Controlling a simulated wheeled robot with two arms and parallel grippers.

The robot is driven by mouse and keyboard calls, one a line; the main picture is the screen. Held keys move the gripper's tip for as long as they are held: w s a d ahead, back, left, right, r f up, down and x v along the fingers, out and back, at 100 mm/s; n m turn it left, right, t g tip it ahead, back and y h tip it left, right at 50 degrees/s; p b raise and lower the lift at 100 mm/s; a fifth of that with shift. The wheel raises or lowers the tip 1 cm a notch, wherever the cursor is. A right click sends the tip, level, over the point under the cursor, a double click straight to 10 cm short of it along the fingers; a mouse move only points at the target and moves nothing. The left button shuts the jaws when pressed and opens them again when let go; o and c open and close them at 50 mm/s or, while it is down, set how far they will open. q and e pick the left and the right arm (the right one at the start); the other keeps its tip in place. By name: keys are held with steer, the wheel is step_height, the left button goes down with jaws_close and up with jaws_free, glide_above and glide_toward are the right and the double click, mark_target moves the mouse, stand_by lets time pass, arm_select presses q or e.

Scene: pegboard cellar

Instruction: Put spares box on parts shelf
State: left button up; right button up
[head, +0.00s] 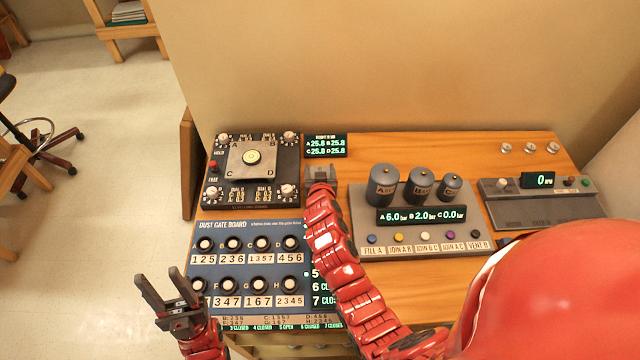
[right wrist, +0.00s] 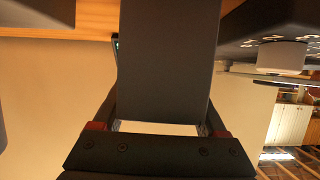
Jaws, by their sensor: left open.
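I cannot make out a spares box or a surely identifiable parts shelf. A wooden shelf-like piece (head: 135,28) with a stack of papers or books stands at the top left of the head view, cut by the frame. My left gripper (head: 161,291) is open and empty, in front of the bench's left end. My right gripper (head: 320,170) is over the bench, between the dial plate and the canisters. In the right wrist view, a broad dark slab (right wrist: 168,60) fills the middle before the gripper; whether it is held is unclear.
The wooden bench (head: 440,285) carries a dial plate (head: 219,178), a dust gate board (head: 245,262) with knobs, a canister panel (head: 350,230) and a grey device (head: 560,207). A wall stands behind. Open floor (head: 110,210) lies left, with a stool base (head: 50,145).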

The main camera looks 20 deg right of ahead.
steer(key=c, duration=0.7)
steer(key=shift+r, duration=0.1)
